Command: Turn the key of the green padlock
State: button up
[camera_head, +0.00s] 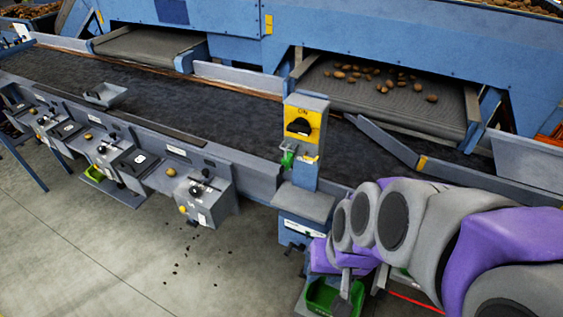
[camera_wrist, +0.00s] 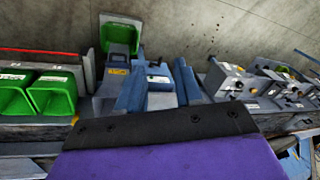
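The green padlock (camera_head: 288,159) hangs at the lower left of a grey and yellow switch box (camera_head: 305,121), below its black rotary knob (camera_head: 298,126) and the "ON" label. Its key is too small to make out. My gripper (camera_head: 344,284) is at the lower right in the head view, pointing down, well below the padlock and to its right. It is apart from the padlock, and I see nothing held. The wrist view shows a broad purple part of mine with a black edge, but no second finger. I cannot make out the padlock there.
A grey shelf (camera_head: 305,203) juts out below the switch box. A green bin (camera_head: 322,297) lies low by my gripper. A dark conveyor (camera_head: 215,112) runs behind, with control boxes (camera_head: 207,196) along its front. Potatoes (camera_head: 383,88) lie on a side belt. Open floor (camera_head: 90,250) is at lower left.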

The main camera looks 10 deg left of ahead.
jog(key=w+a+f+m+t+y, duration=0.1)
jog(key=w+a+f+t, duration=0.15)
jog(key=w+a, duration=0.6)
jog(key=w+a+f+t+y, duration=0.1)
jog(key=w+a+t, duration=0.2)
jog(key=w+a, duration=0.55)
jog(key=m+t+h+b, duration=0.3)
jog(key=m+t+h, duration=0.1)
jog(key=t+h, duration=0.65)
send_near(283, 169)
jog(key=b+x, duration=0.2)
jog(key=x, duration=0.6)
jog(key=shift+w+a, duration=0.2)
jog(key=shift+a, duration=0.05)
jog(key=shift+c, duration=0.4)
grip_shut()
